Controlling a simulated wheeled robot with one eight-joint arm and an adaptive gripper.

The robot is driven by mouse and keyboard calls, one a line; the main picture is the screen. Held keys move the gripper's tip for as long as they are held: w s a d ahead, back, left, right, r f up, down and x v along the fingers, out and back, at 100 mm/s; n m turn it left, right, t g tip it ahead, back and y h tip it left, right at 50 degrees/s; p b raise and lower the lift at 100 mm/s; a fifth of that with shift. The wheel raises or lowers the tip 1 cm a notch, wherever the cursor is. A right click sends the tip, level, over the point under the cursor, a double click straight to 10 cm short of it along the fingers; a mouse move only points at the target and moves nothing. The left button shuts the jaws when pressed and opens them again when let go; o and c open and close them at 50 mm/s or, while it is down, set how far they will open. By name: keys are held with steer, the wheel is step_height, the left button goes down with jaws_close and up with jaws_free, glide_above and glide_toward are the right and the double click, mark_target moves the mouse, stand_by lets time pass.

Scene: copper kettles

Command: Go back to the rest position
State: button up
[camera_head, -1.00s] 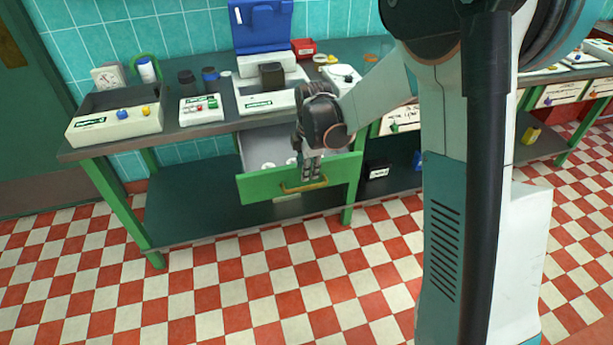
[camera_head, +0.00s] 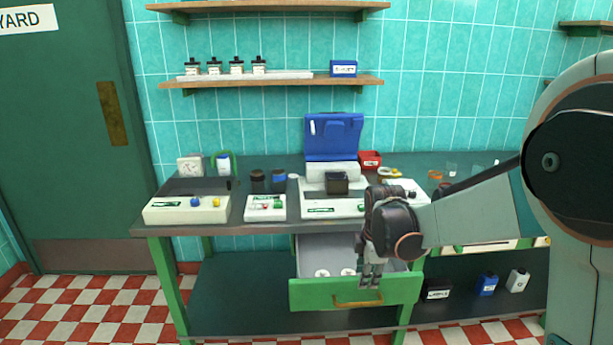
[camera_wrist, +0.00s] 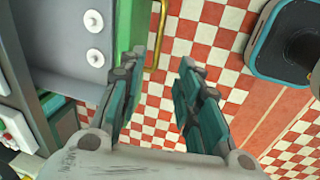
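My gripper (camera_head: 370,277) hangs pointing down above the open green-fronted drawer (camera_head: 318,292) of the workbench, near its front panel. In the wrist view my gripper (camera_wrist: 155,100) has its two fingers spread apart, with only the checkered floor showing between them. Nothing is held. The drawer's brass handle (camera_head: 357,299) is just below the fingers in the head view; in the wrist view the handle (camera_wrist: 158,35) lies left of the gap between the fingers. Small white round knobs (camera_head: 321,272) lie inside the drawer.
The workbench (camera_head: 165,224) carries a blue-lidded device (camera_head: 333,137), a control box (camera_head: 180,212) with coloured buttons, dark jars (camera_head: 257,182) and a red bin (camera_head: 369,160). Wall shelves (camera_head: 260,83) hang above. A green door (camera_head: 62,150) stands at left. Checkered floor (camera_head: 90,310) is clear in front.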

steer(key=s+r+m+t, duration=0.2)
steer(key=s+r+m, duration=0.8)
steer(key=s, duration=0.4)
steer(key=s+r+m+t, duration=0.1)
steer(key=s+m+t, duration=0.1)
steer(key=s+m, duration=0.5)
steer(key=s, duration=0.4)
steer(key=shift+s+d+t, duration=0.2)
steer(key=shift+s+t, duration=0.15)
steer(key=shift+t, duration=0.05)
